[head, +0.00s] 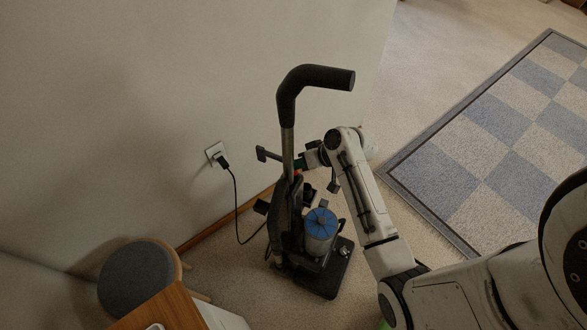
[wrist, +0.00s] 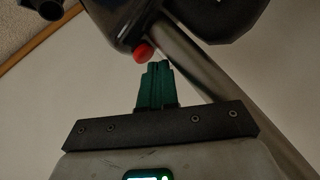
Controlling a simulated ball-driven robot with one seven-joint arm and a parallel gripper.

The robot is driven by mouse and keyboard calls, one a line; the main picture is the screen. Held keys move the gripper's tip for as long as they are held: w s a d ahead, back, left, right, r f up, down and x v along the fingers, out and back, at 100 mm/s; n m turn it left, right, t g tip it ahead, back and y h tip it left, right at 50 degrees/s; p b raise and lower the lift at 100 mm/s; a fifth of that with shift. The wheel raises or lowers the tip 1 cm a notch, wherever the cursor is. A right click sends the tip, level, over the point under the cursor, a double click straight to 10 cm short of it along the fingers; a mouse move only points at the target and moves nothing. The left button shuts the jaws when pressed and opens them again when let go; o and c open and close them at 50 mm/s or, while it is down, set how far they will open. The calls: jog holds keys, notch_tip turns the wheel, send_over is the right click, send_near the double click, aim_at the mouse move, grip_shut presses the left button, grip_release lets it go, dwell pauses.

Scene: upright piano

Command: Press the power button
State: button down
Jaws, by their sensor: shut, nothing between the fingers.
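A dark upright vacuum cleaner (head: 290,215) with a curved handle and a blue-topped canister stands on the carpet near the wall. A red button (wrist: 143,51), apparently the power button, sticks out of its dark body in the wrist view. It shows as a small red spot beside the gripper in the head view (head: 297,173). My gripper (wrist: 155,66) has its green fingers together, empty, pointing at the vacuum body just beside the red button. The tips look very close to the button; I cannot tell whether they touch it. In the head view the gripper is partly hidden by the vacuum's pole.
A black cord runs from the vacuum to a wall outlet (head: 216,153). A round dark-topped stool (head: 137,281) and a wooden-topped piece of furniture (head: 165,312) stand at lower left. A checkered rug (head: 478,155) lies to the right, with clear carpet above it.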

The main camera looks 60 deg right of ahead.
aim_at(297, 172)
jog(key=shift+r, duration=0.15)
notch_tip(297, 172, up, 6)
jog(key=p, duration=0.6)
dwell(0.9)
